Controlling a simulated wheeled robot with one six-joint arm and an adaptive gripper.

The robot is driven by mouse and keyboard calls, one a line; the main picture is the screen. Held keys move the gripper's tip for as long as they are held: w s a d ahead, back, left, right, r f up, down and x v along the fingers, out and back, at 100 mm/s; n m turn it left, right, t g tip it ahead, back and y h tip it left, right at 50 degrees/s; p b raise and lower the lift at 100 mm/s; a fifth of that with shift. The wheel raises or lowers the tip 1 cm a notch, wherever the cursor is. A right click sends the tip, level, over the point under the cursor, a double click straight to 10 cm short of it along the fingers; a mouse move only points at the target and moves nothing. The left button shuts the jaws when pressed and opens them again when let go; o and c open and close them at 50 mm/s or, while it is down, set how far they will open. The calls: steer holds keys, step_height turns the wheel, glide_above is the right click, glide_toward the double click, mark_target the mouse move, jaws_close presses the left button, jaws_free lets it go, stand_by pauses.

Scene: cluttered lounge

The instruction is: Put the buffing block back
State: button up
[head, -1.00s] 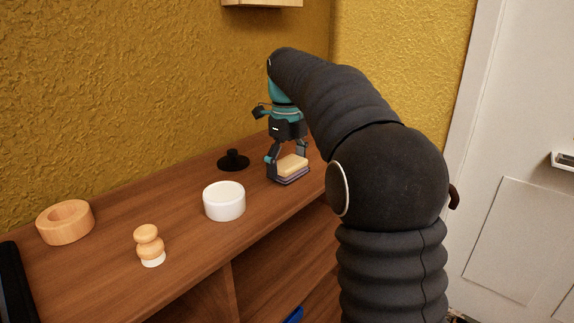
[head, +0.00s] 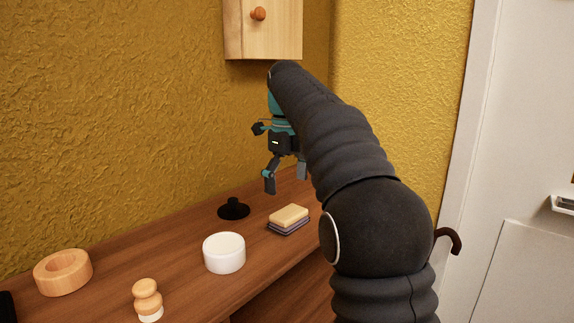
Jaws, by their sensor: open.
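The buffing block (head: 289,217), a small layered block with a tan top and a dark purple-grey lower part, lies flat on the wooden cabinet top (head: 185,240) near its front edge. My gripper (head: 286,181) is open and empty above the block, fingers pointing down, with a visible gap between the fingertips and the block. The arm hides part of the cabinet's right end.
A black disc with a knob (head: 233,209) and a white round container (head: 224,253) stand left of the block. Farther left are a wooden ring (head: 63,272) and a wooden knobbed piece (head: 147,297). A wall cabinet (head: 262,32) hangs above my gripper.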

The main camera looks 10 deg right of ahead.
mark_target(288, 213)
steer(key=shift+r, duration=1.95)
steer(key=s+f+n+t, duration=0.2)
steer(key=s+n, duration=0.6)
steer(key=s+f+n+t, duration=0.1)
steer(key=s+f+n, duration=0.2)
steer(key=s+n, duration=0.45)
steer(key=s+f+n+t, duration=0.2)
steer(key=s+f+n, duration=1.1)
steer(key=s+f, duration=0.2)
steer(key=shift+s+f+t, duration=0.15)
steer(key=shift+f+t, duration=0.15)
steer(key=shift+f, duration=0.25)
